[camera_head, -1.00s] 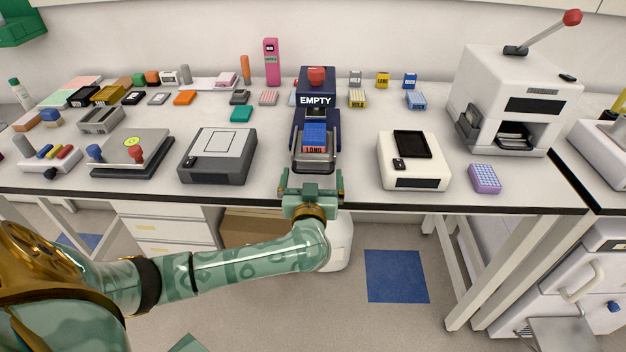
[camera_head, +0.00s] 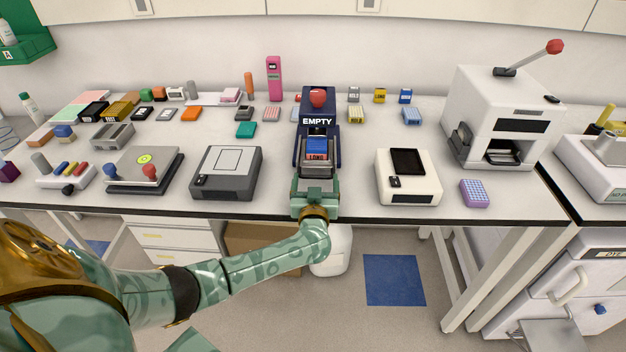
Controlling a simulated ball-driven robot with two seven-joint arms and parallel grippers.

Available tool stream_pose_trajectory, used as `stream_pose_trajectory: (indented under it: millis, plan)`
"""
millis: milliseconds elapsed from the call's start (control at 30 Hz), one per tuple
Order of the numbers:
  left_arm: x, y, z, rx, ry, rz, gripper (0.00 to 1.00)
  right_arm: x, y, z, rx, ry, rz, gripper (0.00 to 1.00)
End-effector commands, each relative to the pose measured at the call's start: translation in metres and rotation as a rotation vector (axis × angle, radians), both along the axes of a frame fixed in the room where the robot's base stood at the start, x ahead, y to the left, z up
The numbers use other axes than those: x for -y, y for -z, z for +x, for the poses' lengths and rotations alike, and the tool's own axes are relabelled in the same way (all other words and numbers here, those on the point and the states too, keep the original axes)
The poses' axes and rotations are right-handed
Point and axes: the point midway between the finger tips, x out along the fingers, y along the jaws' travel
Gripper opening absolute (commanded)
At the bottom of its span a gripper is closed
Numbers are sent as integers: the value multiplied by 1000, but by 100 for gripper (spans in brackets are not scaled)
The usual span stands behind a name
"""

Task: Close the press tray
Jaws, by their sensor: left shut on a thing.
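The dark blue press (camera_head: 331,142) stands mid-bench, with a red knob (camera_head: 318,97) on top and an "EMPTY" label. Its grey tray (camera_head: 316,172) sticks out toward me from the press front, so it is partly out. A blue block (camera_head: 317,147) sits on the tray, its rear close under the press front. My left gripper (camera_head: 314,190) is at the tray's front end, at the bench edge, and is shut on it. Its fingers hide the exact grip. My right gripper is not in view.
A grey device (camera_head: 226,172) stands left of the press and a white device (camera_head: 408,178) right of it, with bare bench between. A larger white machine (camera_head: 499,115) with a red-tipped lever stands at the right. Several small coloured boxes line the back.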

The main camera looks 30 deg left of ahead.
Motion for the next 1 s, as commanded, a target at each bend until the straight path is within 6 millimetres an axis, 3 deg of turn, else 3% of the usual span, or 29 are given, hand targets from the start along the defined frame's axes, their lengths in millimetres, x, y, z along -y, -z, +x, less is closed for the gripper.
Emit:
stream_pose_trajectory:
  millis: [33,367,400,433,767,1000]
  plan:
    - [-1,-9,3,8,0,2,41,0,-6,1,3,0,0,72]
    - [-1,-2,4,3,4,-1,41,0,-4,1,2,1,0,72]
    - [-1,-2,4,3,4,-1,90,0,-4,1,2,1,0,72]
    - [-1,-2,4,3,4,-1,98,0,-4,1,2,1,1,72]
    - [3,0,-2,-3,5,-3,100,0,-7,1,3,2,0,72]
    - [29,-3,-45,-4,5,-6,100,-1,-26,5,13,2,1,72]
